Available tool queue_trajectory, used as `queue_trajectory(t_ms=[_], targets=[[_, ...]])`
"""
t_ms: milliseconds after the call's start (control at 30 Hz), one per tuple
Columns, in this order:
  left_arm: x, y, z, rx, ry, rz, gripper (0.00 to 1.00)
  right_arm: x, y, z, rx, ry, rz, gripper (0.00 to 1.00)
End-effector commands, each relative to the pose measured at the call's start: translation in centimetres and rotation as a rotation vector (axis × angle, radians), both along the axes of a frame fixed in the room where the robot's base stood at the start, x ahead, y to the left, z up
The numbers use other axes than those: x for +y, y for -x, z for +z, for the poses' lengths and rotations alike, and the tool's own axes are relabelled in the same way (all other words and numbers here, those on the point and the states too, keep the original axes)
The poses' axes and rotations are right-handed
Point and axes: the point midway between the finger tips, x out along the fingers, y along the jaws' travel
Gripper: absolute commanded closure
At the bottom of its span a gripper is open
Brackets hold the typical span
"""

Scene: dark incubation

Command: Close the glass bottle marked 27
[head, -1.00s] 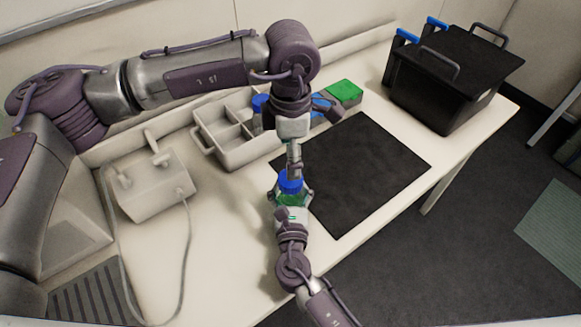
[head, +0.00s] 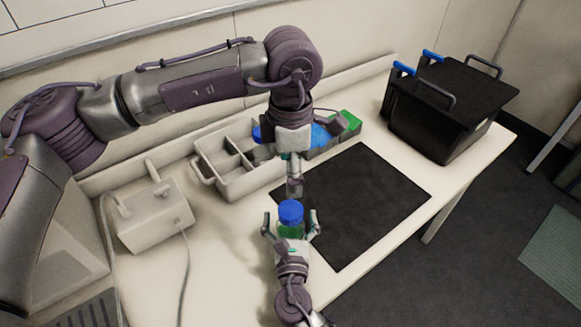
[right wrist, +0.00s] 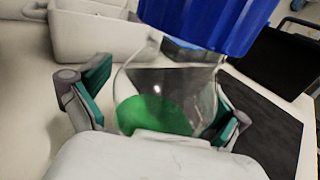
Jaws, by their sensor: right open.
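A glass bottle (right wrist: 165,85) with green contents stands upright with a blue cap (head: 291,212) on its mouth. No number on it can be read. My right gripper (head: 290,228) is open, with one finger on each side of the bottle. In the right wrist view the spread fingers of the right gripper (right wrist: 158,100) show beside the glass, and the blue cap (right wrist: 210,20) is cut off by the top edge. My left gripper (head: 294,188) points down just behind and above the cap, apart from it in the picture. Its finger opening cannot be made out.
A pale divided tray (head: 240,180) holds blue and green items behind the left gripper. A black mat (head: 365,200) lies clear to the right. A black box (head: 445,110) with handles stands at the back right. A pale device (head: 150,215) with a cable is at the left.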

Motion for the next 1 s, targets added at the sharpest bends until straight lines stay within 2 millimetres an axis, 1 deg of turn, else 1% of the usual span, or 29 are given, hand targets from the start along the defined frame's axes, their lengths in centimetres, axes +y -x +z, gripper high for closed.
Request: queue_trajectory(t_ms=[233, 367, 467, 700, 800, 900, 1000], targets=[[0.0, 0.0, 0.0, 0.0, 0.0, 0.0, 0.17, 0.0, 0.1, 0.0, 0.0, 0.0, 0.0, 0.01], [0.0, 0.0, 0.0, 0.0, 0.0, 0.0, 0.17, -0.1, 1.1, -0.1, 0.001, 0.0, 0.0, 0.01], [0.0, 0.0, 0.0, 0.0, 0.0, 0.0, 0.17, -0.1, 2.8, -0.1, 0.002, -0.001, 0.002, 0.01], [0.0, 0.0, 0.0, 0.0, 0.0, 0.0, 0.17, -0.3, 8.0, -0.1, 0.003, 0.001, 0.002, 0.01], [0.0, 0.0, 0.0, 0.0, 0.0, 0.0, 0.17, -0.4, 9.7, -0.1, 0.002, 0.001, 0.002, 0.01], [0.0, 0.0, 0.0, 0.0, 0.0, 0.0, 0.17, -0.4, 11.0, -0.1, 0.002, 0.0, 0.001, 0.01], [0.0, 0.0, 0.0, 0.0, 0.0, 0.0, 0.17, -0.5, 11.7, -0.1, 0.001, 0.001, 0.001, 0.01]])
